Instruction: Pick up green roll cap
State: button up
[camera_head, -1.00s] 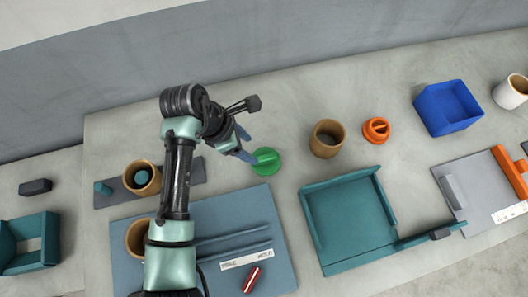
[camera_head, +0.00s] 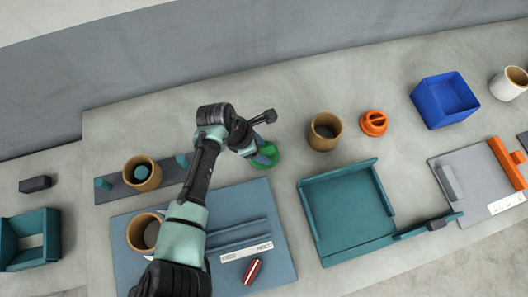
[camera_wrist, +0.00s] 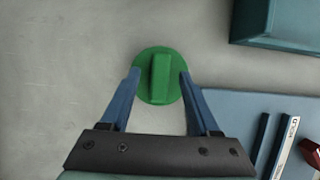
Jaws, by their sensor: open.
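The green roll cap (camera_head: 268,156) lies on the grey table, partly hidden by my gripper in the head view. In the wrist view the cap (camera_wrist: 159,58) is a round green disc with a raised bar across its middle. My gripper (camera_wrist: 157,76) is open, with one blue finger on each side of the cap's raised bar. The fingertips overlap the near left and right parts of the disc in the picture. My gripper also shows over the cap in the head view (camera_head: 258,150). I cannot tell whether the fingers touch the cap.
A brown roll (camera_head: 325,132) and an orange cap (camera_head: 373,123) stand to the right. A teal tray (camera_head: 345,212) is at the lower right, and a blue bin (camera_head: 444,100) lies farther right. A blue-grey mat (camera_head: 275,225) lies in front. The table behind the cap is clear.

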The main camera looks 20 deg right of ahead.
grip_shut()
dwell(0.3)
